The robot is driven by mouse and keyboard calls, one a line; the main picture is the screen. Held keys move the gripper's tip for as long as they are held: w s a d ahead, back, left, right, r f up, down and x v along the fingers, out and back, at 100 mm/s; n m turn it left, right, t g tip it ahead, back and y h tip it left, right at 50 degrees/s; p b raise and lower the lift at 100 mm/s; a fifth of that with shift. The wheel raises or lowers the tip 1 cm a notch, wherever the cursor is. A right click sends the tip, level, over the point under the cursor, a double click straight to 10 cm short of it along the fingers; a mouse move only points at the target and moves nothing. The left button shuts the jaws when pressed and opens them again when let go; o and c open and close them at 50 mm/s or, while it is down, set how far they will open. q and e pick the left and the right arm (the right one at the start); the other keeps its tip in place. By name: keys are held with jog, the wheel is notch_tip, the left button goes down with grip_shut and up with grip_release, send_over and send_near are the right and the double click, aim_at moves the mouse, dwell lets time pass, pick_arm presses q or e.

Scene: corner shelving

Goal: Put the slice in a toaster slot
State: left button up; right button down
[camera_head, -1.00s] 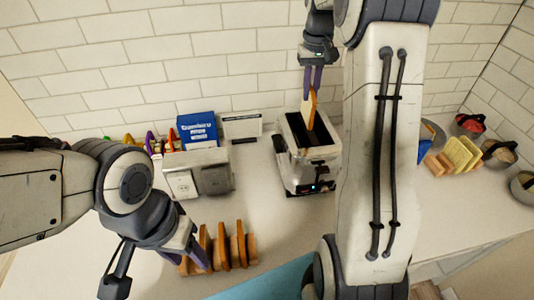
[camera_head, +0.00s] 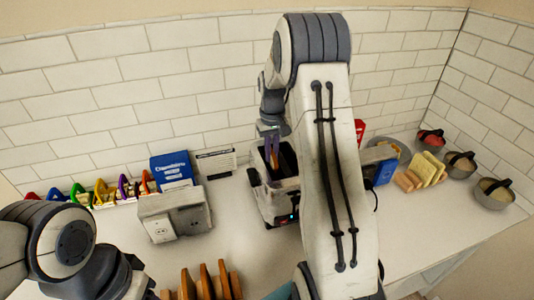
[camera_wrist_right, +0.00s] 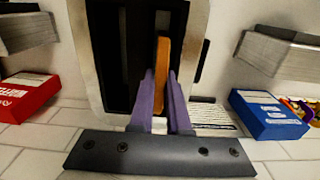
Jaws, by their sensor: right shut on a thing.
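The toaster (camera_head: 278,206) stands on the counter by the wall, with two dark slots on top; its pale metal rim shows in the right wrist view (camera_wrist_right: 90,62). My right gripper (camera_head: 270,140) is shut on a brown-crusted bread slice (camera_head: 274,159). In the right wrist view the purple fingers (camera_wrist_right: 161,95) grip the slice (camera_wrist_right: 163,65), which stands on edge, lined up with one slot. Its lower end looks inside that slot, but the depth is unclear. The other slot looks empty. My left gripper (camera_head: 140,282) is at the bottom left, its fingers hidden or cut off.
More slices stand in a rack (camera_head: 205,284) at the bottom edge. A white outlet box (camera_head: 175,218) and a blue box (camera_head: 172,170) stand left of the toaster. Bowls (camera_head: 494,194) and pale slices (camera_head: 427,168) are at the right.

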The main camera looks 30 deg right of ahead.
jog(key=shift+f, duration=0.1)
jog(key=c, duration=0.9)
grip_release()
